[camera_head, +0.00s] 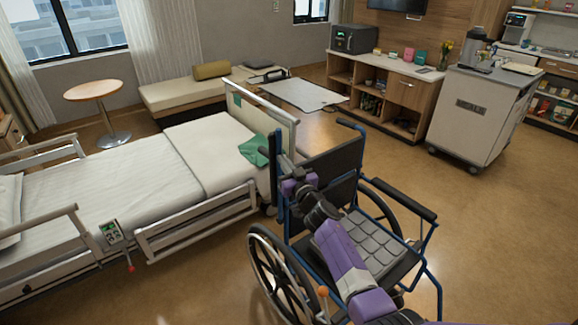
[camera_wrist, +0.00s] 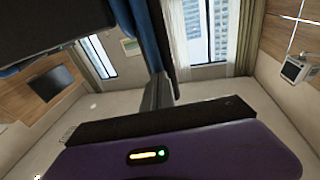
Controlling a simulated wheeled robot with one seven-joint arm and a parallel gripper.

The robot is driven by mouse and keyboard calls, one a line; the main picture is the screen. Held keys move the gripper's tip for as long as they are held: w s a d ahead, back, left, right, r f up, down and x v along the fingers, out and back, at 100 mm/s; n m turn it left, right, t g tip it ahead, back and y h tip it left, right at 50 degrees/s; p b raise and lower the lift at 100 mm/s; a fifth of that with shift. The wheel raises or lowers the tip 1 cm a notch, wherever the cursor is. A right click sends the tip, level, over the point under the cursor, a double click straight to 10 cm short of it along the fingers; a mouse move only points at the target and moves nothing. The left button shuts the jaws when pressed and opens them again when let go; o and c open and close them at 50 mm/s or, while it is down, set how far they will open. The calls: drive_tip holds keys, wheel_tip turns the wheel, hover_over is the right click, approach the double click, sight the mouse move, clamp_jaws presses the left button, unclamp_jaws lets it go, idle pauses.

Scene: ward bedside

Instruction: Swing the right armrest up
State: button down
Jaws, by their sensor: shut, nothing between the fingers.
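The wheelchair (camera_head: 335,165) has a blue frame, a black backrest and a dark quilted seat, and it faces me. Its right armrest (camera_head: 275,158), on the picture's left, stands about upright beside the backrest. In the wrist view a dark upright part, apparently this armrest (camera_wrist: 153,35), rises just beyond my fingertips. The other armrest (camera_head: 402,199) lies level. My gripper (camera_head: 285,161) is shut and empty, close to the upright armrest; I cannot tell whether they touch. Its fingers also show in the wrist view (camera_wrist: 158,90). My arm hides part of the seat and the chair's right side.
A bed (camera_head: 195,212) with side rails stands close on the left, its end board (camera_head: 262,112) near the gripper. A green cloth (camera_head: 254,150) hangs at its end. A grey cart (camera_head: 478,115) stands back right. Floor right of the wheelchair is clear.

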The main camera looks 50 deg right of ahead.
sight(275, 154)
drive_tip(key=shift+w+a+b+x, duration=0.15)
drive_tip(key=shift+b+x, duration=0.35)
drive_tip(key=shift+x, duration=0.7)
drive_tip(key=shift+w+a+b+x, duration=0.1)
drive_tip(key=shift+a+b+x, duration=0.25)
drive_tip(key=shift+x, duration=0.8)
drive_tip(key=shift+d, duration=0.1)
drive_tip(key=shift+s, duration=0.15)
